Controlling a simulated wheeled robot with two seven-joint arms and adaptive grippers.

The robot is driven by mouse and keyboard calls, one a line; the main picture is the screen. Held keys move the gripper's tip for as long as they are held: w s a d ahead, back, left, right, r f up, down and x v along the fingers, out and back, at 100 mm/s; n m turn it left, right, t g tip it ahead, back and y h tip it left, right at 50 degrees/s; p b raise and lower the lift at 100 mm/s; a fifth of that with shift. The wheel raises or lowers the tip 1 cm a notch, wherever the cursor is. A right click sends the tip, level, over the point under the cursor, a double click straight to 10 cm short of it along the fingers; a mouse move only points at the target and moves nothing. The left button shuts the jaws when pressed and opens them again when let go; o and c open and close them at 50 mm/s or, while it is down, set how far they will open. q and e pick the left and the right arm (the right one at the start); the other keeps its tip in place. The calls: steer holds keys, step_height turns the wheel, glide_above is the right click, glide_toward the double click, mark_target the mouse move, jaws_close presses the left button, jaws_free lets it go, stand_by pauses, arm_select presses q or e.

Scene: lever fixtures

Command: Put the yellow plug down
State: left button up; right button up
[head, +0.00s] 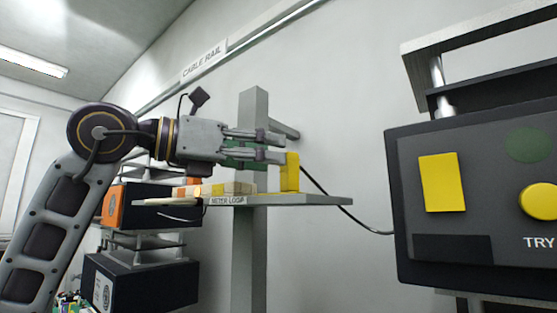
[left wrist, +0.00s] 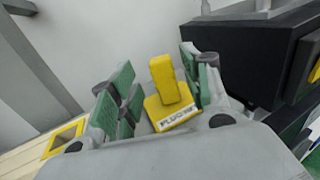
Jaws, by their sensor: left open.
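The yellow plug (head: 290,173) stands upright near the right end of a grey shelf (head: 310,200) in the head view. A dark cable runs from behind it down to the right. In the left wrist view the plug (left wrist: 172,100) shows a label and sits between the green-padded fingers, with space visible on its left side. My left gripper (head: 278,147) is open, pointing right, with its fingertips at the plug's left side. Whether a finger touches the plug I cannot tell. My right gripper is not in view.
A dark panel (head: 480,262) with yellow parts stands at the right. A wooden board (head: 215,188) lies on the shelf left of the plug. A grey post (head: 252,260) rises behind the shelf. A yellow frame (left wrist: 65,137) shows in the left wrist view.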

arm_select(q)
steer(key=b+v, duration=0.1)
steer(key=v, duration=0.6)
steer(key=shift+s+a, duration=0.25)
steer(key=shift+a, duration=0.1)
